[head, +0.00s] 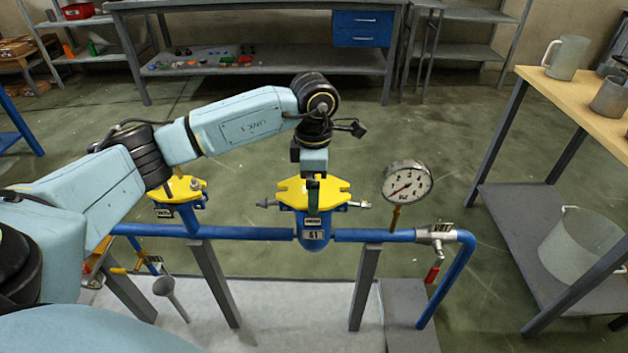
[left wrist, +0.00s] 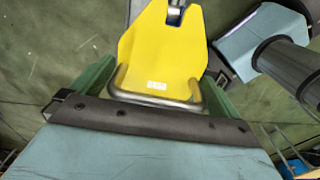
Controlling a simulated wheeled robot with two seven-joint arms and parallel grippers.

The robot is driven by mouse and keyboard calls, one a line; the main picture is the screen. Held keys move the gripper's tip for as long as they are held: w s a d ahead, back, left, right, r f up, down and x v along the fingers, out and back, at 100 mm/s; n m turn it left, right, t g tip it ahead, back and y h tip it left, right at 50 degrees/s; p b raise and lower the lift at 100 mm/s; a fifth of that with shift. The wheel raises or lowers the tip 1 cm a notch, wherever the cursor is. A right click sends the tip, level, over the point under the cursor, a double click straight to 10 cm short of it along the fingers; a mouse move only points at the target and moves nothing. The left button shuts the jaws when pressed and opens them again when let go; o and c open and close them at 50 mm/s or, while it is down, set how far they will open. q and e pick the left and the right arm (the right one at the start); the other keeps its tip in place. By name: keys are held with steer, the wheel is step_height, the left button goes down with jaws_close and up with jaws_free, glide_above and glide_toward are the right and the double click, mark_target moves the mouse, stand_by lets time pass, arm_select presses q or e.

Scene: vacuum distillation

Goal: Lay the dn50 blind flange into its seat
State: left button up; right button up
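In the head view my left gripper (head: 313,190) points down at the yellow flange (head: 325,190) on top of the blue vessel (head: 314,234) labelled S1. The fingers hide part of the flange's middle, and I cannot tell whether it rests fully flat in the seat. My right gripper is not in view.
Bolts stick out on both sides of the vessel top. A pressure gauge (head: 407,182) stands close to its right. A second yellow-topped fitting (head: 180,188) is at the left. The blue pipe (head: 370,235) runs between them. A wooden table (head: 560,88) is at the right.

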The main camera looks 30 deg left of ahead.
arm_select(q)
step_height(320, 180, up, 13)
steer(key=p, duration=0.3)
steer(key=shift+f, duration=0.1)
steer(key=shift+r, duration=0.35)
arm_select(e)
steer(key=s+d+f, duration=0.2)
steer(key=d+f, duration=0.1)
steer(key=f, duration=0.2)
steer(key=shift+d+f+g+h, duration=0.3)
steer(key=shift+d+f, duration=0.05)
arm_select(q)
steer(key=shift+s, duration=0.1)
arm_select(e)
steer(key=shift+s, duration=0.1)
